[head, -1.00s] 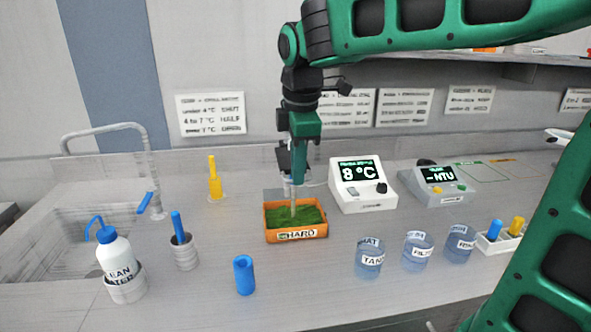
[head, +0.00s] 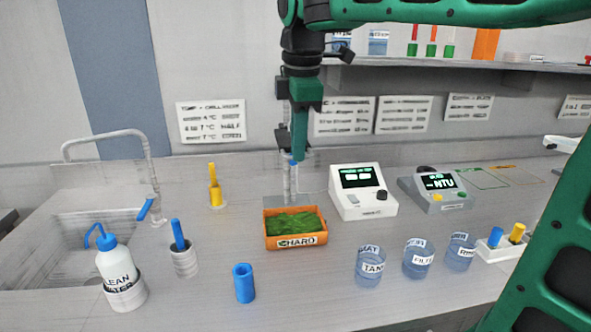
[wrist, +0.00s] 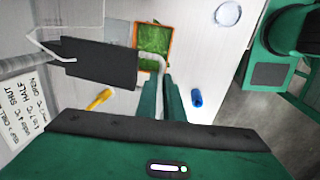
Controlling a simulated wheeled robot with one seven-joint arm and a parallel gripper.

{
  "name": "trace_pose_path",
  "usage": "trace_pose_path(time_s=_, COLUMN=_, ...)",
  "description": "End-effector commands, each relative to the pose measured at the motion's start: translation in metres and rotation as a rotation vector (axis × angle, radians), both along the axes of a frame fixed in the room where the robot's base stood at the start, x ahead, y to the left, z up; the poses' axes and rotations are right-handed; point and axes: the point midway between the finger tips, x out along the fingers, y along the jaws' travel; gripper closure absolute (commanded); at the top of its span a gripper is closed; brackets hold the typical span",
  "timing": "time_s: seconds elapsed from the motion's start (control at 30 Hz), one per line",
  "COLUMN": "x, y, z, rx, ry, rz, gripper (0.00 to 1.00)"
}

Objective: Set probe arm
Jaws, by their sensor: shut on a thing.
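My gripper (head: 299,152) is shut on the pale probe arm, above and behind the orange tray. In the wrist view, the bent pale probe arm (wrist: 150,56) runs from between my fingers (wrist: 162,90) along the tray's edge. In the head view, the fingers hide much of it; a pale upright part (head: 288,186) shows below them, behind the tray.
A turbidity meter (head: 436,188) stands right of the first meter. Several clear beakers (head: 370,267) stand at front right. A blue cylinder (head: 243,283), a wash bottle (head: 115,262), a holder with a blue handle (head: 183,260) and a yellow tool (head: 215,187) stand left. The sink (head: 95,238) is far left.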

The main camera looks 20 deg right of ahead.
Motion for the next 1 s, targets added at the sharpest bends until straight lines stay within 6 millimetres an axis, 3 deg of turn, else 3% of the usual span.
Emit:
trace_pose_path(time_s=0.13, x=0.003, y=-0.001, z=0.022, rx=0.003, ry=-0.012, rz=-0.006, gripper=1.00)
trace_pose_path(time_s=0.47, x=0.002, y=-0.001, z=0.028, rx=0.003, ry=-0.014, rz=-0.004, gripper=1.00)
trace_pose_path(time_s=0.57, x=0.002, y=-0.001, z=0.028, rx=0.003, ry=-0.014, rz=-0.004, gripper=0.76)
trace_pose_path(time_s=0.6, x=0.002, y=-0.001, z=0.027, rx=0.004, ry=-0.012, rz=-0.003, gripper=0.73)
trace_pose_path(time_s=1.0, x=0.000, y=-0.001, z=0.033, rx=0.002, ry=-0.007, rz=-0.002, gripper=0.73)
